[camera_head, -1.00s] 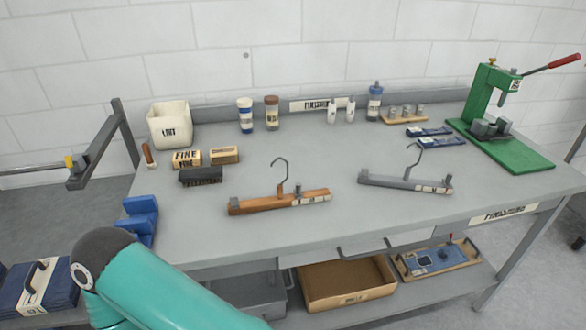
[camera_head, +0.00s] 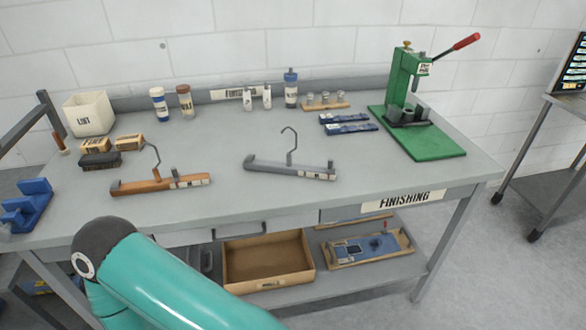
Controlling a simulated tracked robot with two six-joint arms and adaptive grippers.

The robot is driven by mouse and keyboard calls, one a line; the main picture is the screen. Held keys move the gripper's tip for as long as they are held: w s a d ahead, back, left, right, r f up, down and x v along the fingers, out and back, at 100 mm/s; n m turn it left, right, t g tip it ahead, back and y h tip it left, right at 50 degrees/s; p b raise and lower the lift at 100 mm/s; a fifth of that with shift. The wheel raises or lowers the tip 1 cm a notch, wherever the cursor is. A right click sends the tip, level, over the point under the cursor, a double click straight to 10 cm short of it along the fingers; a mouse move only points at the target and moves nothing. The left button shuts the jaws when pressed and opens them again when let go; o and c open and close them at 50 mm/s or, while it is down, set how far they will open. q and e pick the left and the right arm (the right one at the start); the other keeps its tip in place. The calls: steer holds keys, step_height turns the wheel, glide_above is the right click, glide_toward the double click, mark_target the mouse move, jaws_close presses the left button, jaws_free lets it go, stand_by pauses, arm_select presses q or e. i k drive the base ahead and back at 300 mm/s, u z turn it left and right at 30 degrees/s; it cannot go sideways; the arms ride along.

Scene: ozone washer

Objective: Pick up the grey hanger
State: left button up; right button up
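The grey hanger (camera_head: 290,168) lies on the grey workbench (camera_head: 240,202), right of the brown hanger, with its hook pointing up and back. It has a small white label near its right end. The brown wooden hanger (camera_head: 158,185) lies to its left, also with a hook and a label. A teal and dark arm link of mine fills the lower left, in front of the bench. Neither of my grippers shows in the view. Nothing touches the grey hanger.
A green press (camera_head: 425,145) with a red lever stands at the right. Blue strips (camera_head: 346,122) lie behind the hanger. Bottles, a white bin (camera_head: 88,113) and blocks line the back and left. An open cardboard box (camera_head: 268,262) sits on the lower shelf. Bench around the grey hanger is clear.

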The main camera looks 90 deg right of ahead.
mark_target(250, 162)
steer(key=z, duration=0.05)
steer(key=k, duration=1.5)
steer(key=z, duration=1.3)
steer(key=i, duration=1.05)
steer(key=z, duration=0.1)
